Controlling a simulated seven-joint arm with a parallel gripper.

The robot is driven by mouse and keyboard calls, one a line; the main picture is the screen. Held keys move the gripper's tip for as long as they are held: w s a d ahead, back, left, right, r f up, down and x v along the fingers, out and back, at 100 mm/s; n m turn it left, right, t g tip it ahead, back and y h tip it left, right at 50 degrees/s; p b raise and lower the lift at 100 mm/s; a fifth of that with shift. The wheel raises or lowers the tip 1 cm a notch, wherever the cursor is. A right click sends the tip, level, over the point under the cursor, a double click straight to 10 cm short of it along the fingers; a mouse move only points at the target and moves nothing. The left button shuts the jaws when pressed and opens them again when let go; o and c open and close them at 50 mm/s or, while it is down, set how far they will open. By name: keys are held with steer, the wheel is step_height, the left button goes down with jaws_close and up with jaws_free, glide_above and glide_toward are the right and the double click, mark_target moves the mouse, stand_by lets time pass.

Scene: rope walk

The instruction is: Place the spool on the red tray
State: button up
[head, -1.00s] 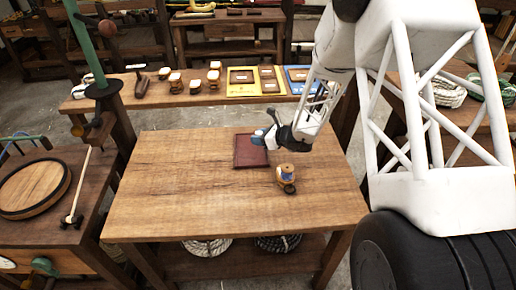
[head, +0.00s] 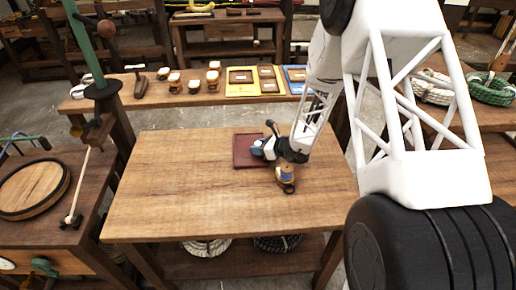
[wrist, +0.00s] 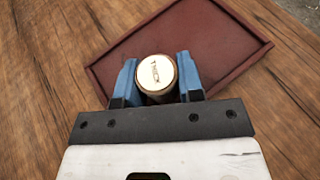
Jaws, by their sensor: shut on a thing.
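The red tray (head: 241,146) lies on the wooden table and also fills the upper middle of the wrist view (wrist: 225,45). My gripper (head: 262,149) is at the tray's right part in the head view. In the wrist view its blue fingers (wrist: 157,82) are shut on the spool (wrist: 156,73), a short brown cylinder with a cream, lettered round end facing the camera. The spool is over the tray's near part. I cannot tell whether it touches the tray floor. In the head view the spool is mostly hidden by the fingers.
A wooden piece with a blue band (head: 286,175) stands on the table just right of the tray, close to my gripper. The table's left side (head: 165,185) is clear. Cream-topped pieces (head: 175,83) and a yellow board (head: 242,85) are on the bench behind.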

steer(key=shift+f, duration=0.3)
steer(key=o, duration=0.9)
steer(key=shift+r, duration=0.15)
steer(key=shift+v, duration=6)
steer(key=shift+r, duration=0.1)
steer(key=s+a+r+n+g+h, duration=0.1)
steer(key=s+a+r+n+g, duration=0.15)
steer(key=s+r+n, duration=0.5)
steer(key=s+a+r+n+g+h, duration=0.15)
steer(key=s+r+n+g, duration=0.3)
steer(key=s+r, duration=0.5)
steer(key=s+d+r+n+h, duration=0.2)
steer(key=s+r+n+h, duration=0.1)
steer(key=s, duration=0.4)
steer(key=s+d+r+n+t+h, duration=0.1)
steer(key=s+d+r+n+h, duration=0.1)
steer(key=s, duration=0.5)
steer(key=s+d+r+n+t+h, duration=0.1)
steer(key=s+d+r+n+h, duration=0.1)
steer(key=s+r+n+h, duration=0.2)
steer(key=s+r+n, duration=0.2)
steer(key=s+n, duration=0.1)
steer(key=shift+s+d+r, duration=0.3)
steer(key=shift+d+r, duration=0.05)
